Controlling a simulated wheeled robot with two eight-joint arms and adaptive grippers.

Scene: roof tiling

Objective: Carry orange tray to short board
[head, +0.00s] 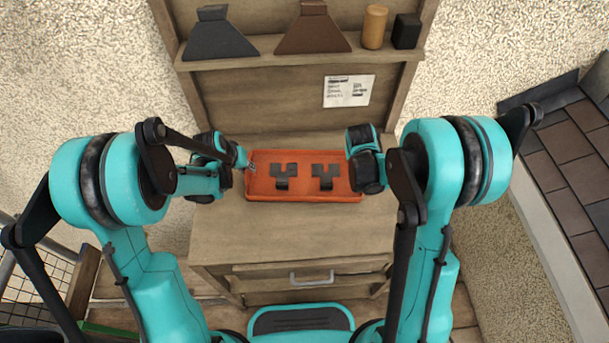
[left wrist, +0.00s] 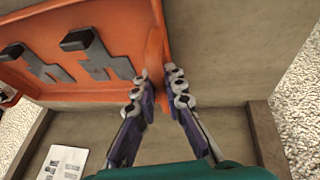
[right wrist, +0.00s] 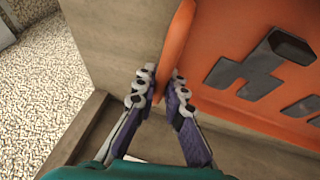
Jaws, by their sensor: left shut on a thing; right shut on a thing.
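The orange tray (head: 304,195) is on or just above the wooden workbench top; I cannot tell which. It looks level and holds two dark grey notched pieces (head: 284,175). My left gripper (head: 249,166) is shut on the tray's left end wall. In the left wrist view its fingers (left wrist: 158,88) pinch the orange rim (left wrist: 155,40). My right gripper (head: 356,183) is at the tray's right end. In the right wrist view its fingers (right wrist: 160,88) pinch the other rim (right wrist: 178,40). I cannot make out a short board.
A shelf (head: 270,62) behind the bench (head: 240,238) bears two dark hood-shaped pieces (head: 313,30), a tan cylinder (head: 374,27) and a black block (head: 406,31). A paper sheet (head: 349,91) is on the back panel. A tiled roof (head: 565,150) is at right. The bench front is clear.

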